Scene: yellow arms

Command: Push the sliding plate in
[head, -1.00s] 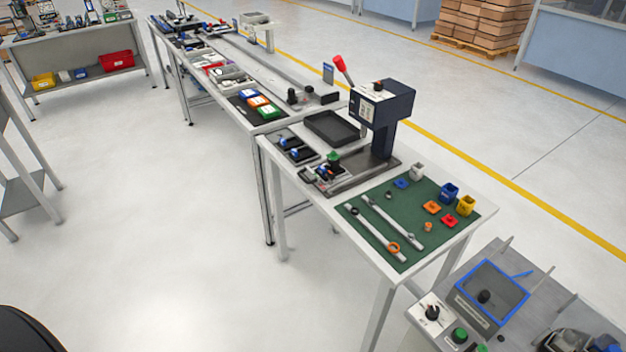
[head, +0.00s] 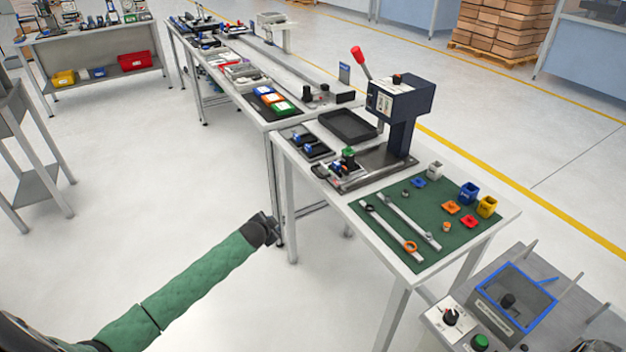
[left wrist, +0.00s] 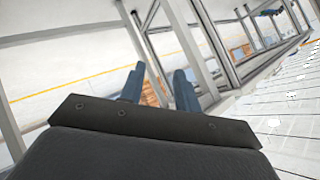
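A dark blue press (head: 398,98) with a red-tipped lever stands on the near table. At the left end of its grey base is what looks like the sliding plate (head: 341,170), carrying a small fixture with a green knob (head: 348,152). The plate sits out from under the press head. My left gripper (head: 272,228) is in front of the table's left edge, below and left of the plate, touching nothing I can make out. In the left wrist view its two blue fingers (left wrist: 160,90) stand apart with nothing between them. My right gripper is out of view.
A black tray (head: 347,126) lies behind the plate. A green mat (head: 440,237) with strips and small coloured parts covers the table's near end. A station with a blue-rimmed box (head: 513,298) stands at lower right. The floor left of the table is clear.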

